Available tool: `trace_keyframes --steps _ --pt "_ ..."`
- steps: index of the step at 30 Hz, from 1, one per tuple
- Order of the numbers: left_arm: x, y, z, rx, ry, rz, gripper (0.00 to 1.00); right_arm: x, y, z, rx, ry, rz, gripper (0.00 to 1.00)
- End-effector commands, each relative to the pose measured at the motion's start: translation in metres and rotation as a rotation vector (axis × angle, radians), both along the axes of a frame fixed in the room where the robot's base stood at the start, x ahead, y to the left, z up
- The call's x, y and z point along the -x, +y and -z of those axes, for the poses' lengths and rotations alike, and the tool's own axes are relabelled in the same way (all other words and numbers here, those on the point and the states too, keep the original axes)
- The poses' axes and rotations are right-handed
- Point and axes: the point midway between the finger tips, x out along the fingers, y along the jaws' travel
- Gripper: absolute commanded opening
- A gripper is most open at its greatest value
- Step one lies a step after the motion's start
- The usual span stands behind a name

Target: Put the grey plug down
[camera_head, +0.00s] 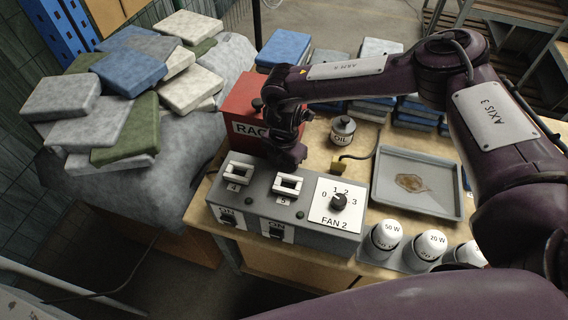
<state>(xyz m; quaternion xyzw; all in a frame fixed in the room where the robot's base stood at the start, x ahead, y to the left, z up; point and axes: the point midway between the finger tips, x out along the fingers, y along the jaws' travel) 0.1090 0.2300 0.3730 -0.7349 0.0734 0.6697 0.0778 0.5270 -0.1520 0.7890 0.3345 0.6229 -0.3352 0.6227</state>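My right arm reaches in from the right, and its gripper (288,156) points down just behind the grey switch panel (225,203), close to sockets 4 (238,172) and 5 (288,186). The fingers are small and dark, so I cannot tell whether they are open or shut or hold anything. I cannot make out a grey plug; it may be hidden by the gripper. A yellowish plug (339,164) on a black cable lies on the table behind the panel. My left gripper is out of view.
A red box (245,128) stands behind the gripper, an oil can (343,131) to its right. A grey tray (417,182) with a brown stain lies at right. White-topped bulbs (386,234) stand in front of it. Folded cloths (126,118) pile at left.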

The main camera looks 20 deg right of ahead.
Motion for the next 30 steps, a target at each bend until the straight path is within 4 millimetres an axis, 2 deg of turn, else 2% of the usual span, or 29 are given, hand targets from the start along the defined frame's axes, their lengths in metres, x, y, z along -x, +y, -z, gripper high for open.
trace_keyframes --steps 9,23,24,29,30 --pt "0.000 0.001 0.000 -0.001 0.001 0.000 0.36 0.000 0.000 0.003 -0.001 -0.001 0.000 0.00" --pt "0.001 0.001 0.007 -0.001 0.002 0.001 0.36 0.002 0.000 0.018 0.000 0.004 0.000 0.00" --pt "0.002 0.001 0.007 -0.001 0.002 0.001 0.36 0.002 0.000 0.019 0.001 0.004 0.000 0.24" --pt "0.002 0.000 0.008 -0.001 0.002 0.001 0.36 0.003 0.000 0.020 0.001 0.004 -0.002 0.45" --pt "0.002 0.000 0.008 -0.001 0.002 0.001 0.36 0.003 0.000 0.020 0.001 0.004 -0.002 0.45"
